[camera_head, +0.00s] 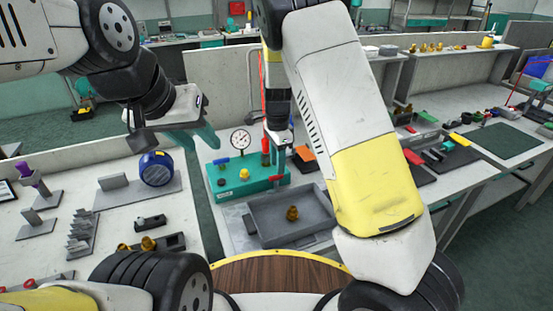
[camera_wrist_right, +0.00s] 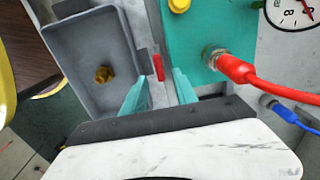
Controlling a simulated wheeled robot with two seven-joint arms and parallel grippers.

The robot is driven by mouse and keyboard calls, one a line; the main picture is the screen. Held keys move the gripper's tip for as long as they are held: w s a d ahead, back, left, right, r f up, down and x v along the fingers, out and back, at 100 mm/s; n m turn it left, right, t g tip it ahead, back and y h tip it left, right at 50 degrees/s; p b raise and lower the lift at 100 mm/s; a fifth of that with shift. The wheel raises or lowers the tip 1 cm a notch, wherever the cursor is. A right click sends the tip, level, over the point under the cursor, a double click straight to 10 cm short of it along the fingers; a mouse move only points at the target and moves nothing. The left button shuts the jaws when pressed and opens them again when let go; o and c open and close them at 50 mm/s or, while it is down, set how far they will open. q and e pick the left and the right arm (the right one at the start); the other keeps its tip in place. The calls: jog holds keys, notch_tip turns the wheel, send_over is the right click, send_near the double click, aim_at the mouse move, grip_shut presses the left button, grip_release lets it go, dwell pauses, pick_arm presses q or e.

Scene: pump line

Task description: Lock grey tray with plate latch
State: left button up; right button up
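The grey tray (camera_head: 262,232) stands against the teal plate (camera_head: 222,190) and holds a brass fitting (camera_head: 292,213). A small red latch (camera_wrist_right: 158,67) sits between tray and plate in the right wrist view. Its red also shows at the plate's edge in the head view (camera_head: 276,178).
A pressure gauge (camera_head: 240,140) stands on the plate. A red hose (camera_wrist_right: 275,85) and a blue hose (camera_wrist_right: 290,115) run beside my right gripper. A blue motor (camera_head: 156,169) and several metal parts occupy the left bench. Another bench with tools is right.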

aim_at(275, 184)
jog(key=shift+f, duration=2)
grip_shut()
